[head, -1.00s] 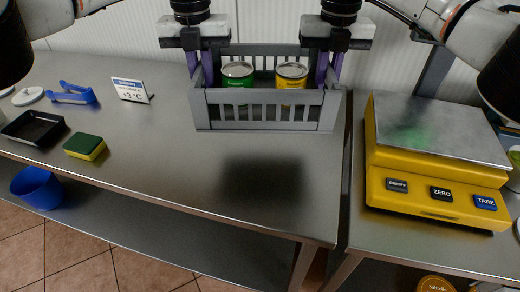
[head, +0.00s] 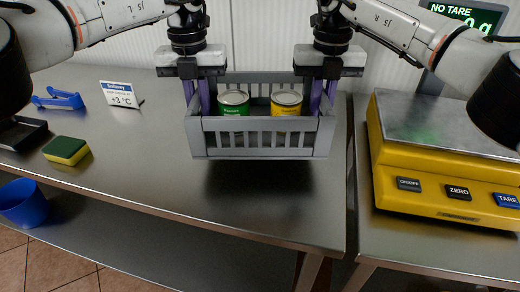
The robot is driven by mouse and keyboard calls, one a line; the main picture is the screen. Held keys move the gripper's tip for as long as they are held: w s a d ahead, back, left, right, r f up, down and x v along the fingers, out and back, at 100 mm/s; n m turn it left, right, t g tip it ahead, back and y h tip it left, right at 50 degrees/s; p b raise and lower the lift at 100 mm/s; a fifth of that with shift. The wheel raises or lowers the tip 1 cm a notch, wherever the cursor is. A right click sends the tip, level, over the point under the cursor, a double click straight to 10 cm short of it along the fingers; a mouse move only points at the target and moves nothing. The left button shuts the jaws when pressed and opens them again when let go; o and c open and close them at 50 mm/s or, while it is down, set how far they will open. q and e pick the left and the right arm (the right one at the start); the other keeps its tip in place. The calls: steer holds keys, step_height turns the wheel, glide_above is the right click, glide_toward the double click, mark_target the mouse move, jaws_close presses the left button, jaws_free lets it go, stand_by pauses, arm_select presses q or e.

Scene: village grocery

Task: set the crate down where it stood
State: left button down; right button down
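The grey slatted crate (head: 264,146) hangs between my two grippers, level, over the steel counter (head: 130,160). A dark shadow lies on the counter just below it, so it appears slightly above the surface. A green can (head: 234,106) and a yellow can (head: 286,106) stand upright inside; the front wall hides their lower parts. My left gripper (head: 196,100) is shut on the crate's left end wall. My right gripper (head: 323,100) is shut on its right end wall. The purple fingertips are partly hidden by the crate.
A yellow scale (head: 430,185) stands right of the crate, across a gap between counters. At left are a price sign (head: 121,95), a green-yellow sponge (head: 66,150), a blue holder (head: 58,99) and a blue cup (head: 23,204). The counter before the crate is clear.

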arm_select(q)
steer(key=shift+a, duration=0.15)
arm_select(e)
steer(key=shift+d, duration=0.1)
